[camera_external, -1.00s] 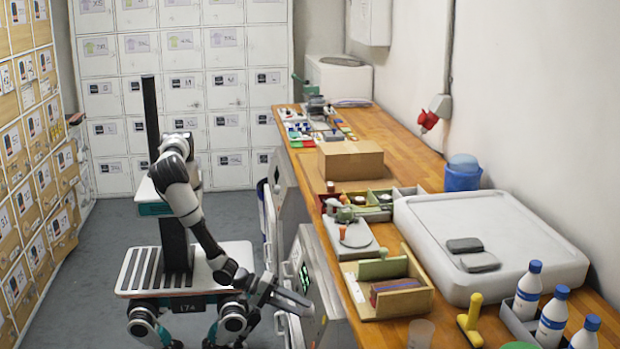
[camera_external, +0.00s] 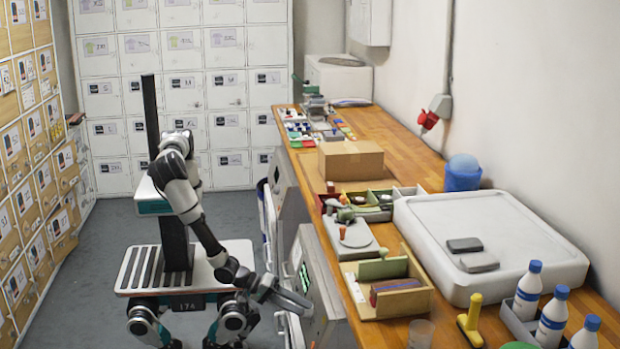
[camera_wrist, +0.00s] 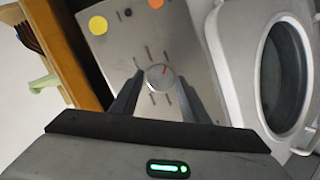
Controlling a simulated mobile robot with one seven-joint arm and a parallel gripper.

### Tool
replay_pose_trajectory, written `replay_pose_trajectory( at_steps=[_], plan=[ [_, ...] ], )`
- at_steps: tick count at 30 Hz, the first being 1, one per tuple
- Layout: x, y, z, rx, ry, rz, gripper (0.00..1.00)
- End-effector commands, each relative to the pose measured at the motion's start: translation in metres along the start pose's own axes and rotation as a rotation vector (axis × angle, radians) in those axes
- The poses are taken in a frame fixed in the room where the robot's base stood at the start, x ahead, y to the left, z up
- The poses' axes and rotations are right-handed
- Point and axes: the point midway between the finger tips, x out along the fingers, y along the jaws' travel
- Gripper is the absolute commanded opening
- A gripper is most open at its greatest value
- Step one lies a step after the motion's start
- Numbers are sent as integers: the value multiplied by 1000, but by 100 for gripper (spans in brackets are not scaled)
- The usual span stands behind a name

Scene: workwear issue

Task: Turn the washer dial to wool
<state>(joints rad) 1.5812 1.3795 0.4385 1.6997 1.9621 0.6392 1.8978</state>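The washer (camera_external: 329,292) stands under the front edge of the bench. Its dial (camera_wrist: 160,77) is a round grey knob on the metal panel in the wrist view. A red pointer on it points up and slightly right. Several short dark marks ring the dial; their lettering is too small to read, so I cannot tell which is wool. My gripper (camera_wrist: 161,84) is open, one finger on each side of the dial. I cannot tell whether the fingers touch it. In the external view my gripper (camera_external: 290,298) is at the washer's front, where the dial does not show clearly.
The washer's round door (camera_wrist: 288,75) is right of the panel in the wrist view. A yellow disc (camera_wrist: 97,25) and an orange disc (camera_wrist: 155,3) are on the panel. The wooden bench (camera_external: 404,236) above carries a tray, bottles and boxes. Grey floor is clear behind my base.

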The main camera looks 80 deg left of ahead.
Motion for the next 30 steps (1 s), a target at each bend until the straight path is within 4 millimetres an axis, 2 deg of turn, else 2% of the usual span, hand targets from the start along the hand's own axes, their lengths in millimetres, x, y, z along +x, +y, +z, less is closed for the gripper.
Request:
replay_pose_trajectory(
  at_steps=[2, 10, 14, 20, 30],
  plan=[
    [0, 0, 0, 0, 0, 0, 55],
    [0, 0, 0, 0, 0, 0, 55],
    [-8, 1, 0, 0, 0, 0, 55],
    [-45, 1, 1, 0, -3, 0, 55],
    [-128, 1, 1, -1, -3, 1, 55]
  ],
)
